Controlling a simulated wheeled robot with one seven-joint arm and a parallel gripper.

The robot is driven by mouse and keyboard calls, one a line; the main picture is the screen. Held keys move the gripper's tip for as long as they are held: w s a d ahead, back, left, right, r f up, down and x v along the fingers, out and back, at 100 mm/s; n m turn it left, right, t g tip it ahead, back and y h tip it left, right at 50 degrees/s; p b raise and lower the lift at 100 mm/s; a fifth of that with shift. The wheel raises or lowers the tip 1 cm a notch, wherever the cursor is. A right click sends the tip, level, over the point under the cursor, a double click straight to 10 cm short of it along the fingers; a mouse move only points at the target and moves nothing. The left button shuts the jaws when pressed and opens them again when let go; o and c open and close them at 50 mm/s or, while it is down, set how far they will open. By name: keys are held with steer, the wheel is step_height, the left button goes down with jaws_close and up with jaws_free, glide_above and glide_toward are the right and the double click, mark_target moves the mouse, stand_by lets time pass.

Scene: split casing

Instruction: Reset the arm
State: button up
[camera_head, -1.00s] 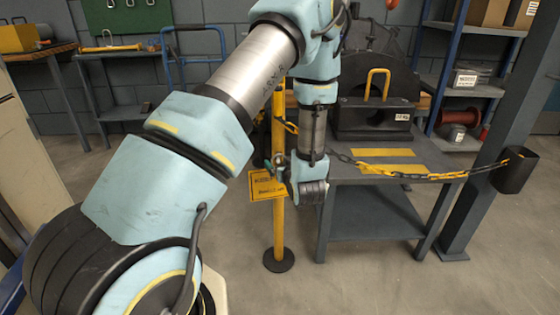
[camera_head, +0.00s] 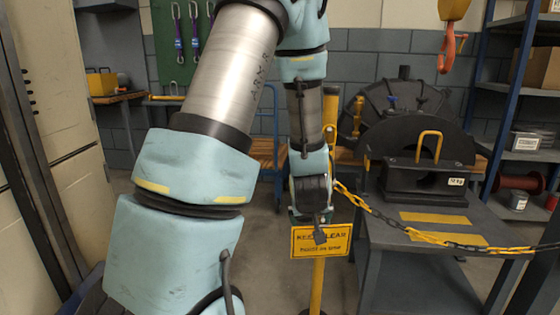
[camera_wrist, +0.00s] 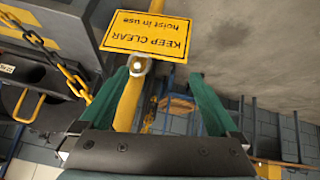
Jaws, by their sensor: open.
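My arm (camera_head: 197,165) reaches up from the lower left in the head view, then bends so its forearm hangs down. My gripper (camera_head: 318,222) points down in front of the yellow sign (camera_head: 306,245), overlapping its top edge in that view. In the wrist view my gripper (camera_wrist: 158,76) has its two green fingers spread apart, with nothing held between them. The sign (camera_wrist: 148,35), reading "KEEP CLEAR", lies beyond the fingertips. The yellow post (camera_wrist: 128,105) passes close to the left finger; I cannot tell whether they touch.
A yellow and black chain (camera_head: 395,222) runs from the post across the front of the grey table (camera_head: 390,262). A black casing half with a yellow handle (camera_head: 430,147) stands on the table. A hoist hook (camera_head: 450,50) hangs above right. Shelves (camera_head: 520,155) stand at right.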

steer(key=s+a+r+m+g+y, duration=0.1)
steer(key=s+a+r+g, duration=0.2)
steer(key=s+a, duration=0.4)
steer(key=s+a+r+g, duration=0.3)
steer(key=s+a+r, duration=0.15)
steer(key=a, duration=0.35)
step_height(320, 180, up, 20)
steer(key=s+p, duration=0.1)
steer(key=p, duration=2)
steer(key=shift+a+r+m, duration=0.25)
steer(key=shift+a+m, duration=0.05)
